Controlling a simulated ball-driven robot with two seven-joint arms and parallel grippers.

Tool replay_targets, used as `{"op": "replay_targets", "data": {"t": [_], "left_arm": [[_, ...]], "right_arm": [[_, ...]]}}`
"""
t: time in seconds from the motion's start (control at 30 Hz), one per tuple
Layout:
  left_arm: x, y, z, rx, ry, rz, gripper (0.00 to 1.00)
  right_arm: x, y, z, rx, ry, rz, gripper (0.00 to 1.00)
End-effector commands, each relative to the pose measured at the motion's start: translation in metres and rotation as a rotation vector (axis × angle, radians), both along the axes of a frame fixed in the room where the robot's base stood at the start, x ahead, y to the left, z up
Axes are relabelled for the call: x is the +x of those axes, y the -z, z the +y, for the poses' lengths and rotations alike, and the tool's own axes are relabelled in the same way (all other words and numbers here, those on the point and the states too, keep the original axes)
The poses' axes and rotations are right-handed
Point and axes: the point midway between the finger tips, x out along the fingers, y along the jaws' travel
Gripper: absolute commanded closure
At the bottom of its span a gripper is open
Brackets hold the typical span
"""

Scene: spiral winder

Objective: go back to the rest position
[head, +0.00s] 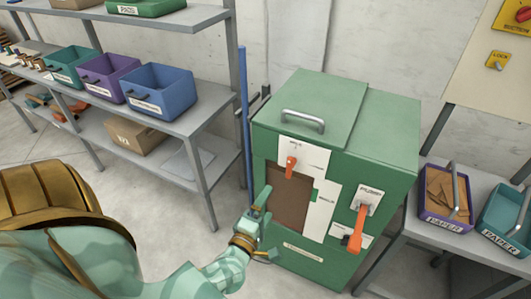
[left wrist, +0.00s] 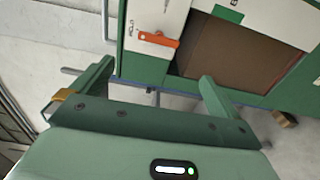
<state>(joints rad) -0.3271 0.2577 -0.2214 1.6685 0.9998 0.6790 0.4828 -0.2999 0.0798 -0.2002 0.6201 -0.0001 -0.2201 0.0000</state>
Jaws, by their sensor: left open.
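My left gripper (head: 262,205) is in front of the green winder cabinet (head: 388,130), near its brown window (head: 287,197). In the left wrist view its two fingers (left wrist: 155,85) are spread wide with nothing between them. An orange lever (head: 291,166) on the white panel sits above the window; it also shows in the left wrist view (left wrist: 158,40), beyond the fingers. They look apart from it. My right gripper is in neither view.
A grey shelf (head: 200,122) with teal, purple and blue bins (head: 160,90) stands at the left. A side table at the right holds a purple paper bin (head: 445,208) and a teal paper bin (head: 500,225). A blue pole (head: 244,110) stands left of the cabinet.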

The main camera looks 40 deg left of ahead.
Motion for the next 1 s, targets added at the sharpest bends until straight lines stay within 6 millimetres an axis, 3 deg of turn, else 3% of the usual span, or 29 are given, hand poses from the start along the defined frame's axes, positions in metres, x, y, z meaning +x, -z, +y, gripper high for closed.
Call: {"op": "replay_targets", "data": {"t": [0.47, 0.57, 0.67, 0.77, 0.8, 0.87, 0.9, 1.0], "left_arm": [[0.001, 0.000, 0.000, 0.006, 0.001, 0.001, 0.00], [0.002, 0.006, -0.011, 0.119, 0.063, 0.046, 0.00], [-0.010, 0.056, -0.026, 0.401, 0.209, 0.206, 0.00], [-0.045, 0.126, -0.038, 0.721, 0.411, 0.425, 0.00], [-0.066, 0.155, -0.041, 0.844, 0.506, 0.520, 0.00], [-0.103, 0.195, -0.042, 1.008, 0.656, 0.654, 0.00], [-0.131, 0.219, -0.042, 1.104, 0.762, 0.738, 0.00], [-0.207, 0.263, -0.038, 1.296, 1.035, 0.924, 0.00]], "right_arm": [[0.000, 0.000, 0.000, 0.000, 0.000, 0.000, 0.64], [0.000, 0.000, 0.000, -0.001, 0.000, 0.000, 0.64], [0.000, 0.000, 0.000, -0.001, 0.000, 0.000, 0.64], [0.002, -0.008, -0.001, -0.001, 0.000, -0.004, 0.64], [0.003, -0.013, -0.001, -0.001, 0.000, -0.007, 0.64], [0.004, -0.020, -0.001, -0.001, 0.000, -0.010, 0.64], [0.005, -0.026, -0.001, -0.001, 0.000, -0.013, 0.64], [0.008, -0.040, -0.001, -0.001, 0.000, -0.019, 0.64]]}}
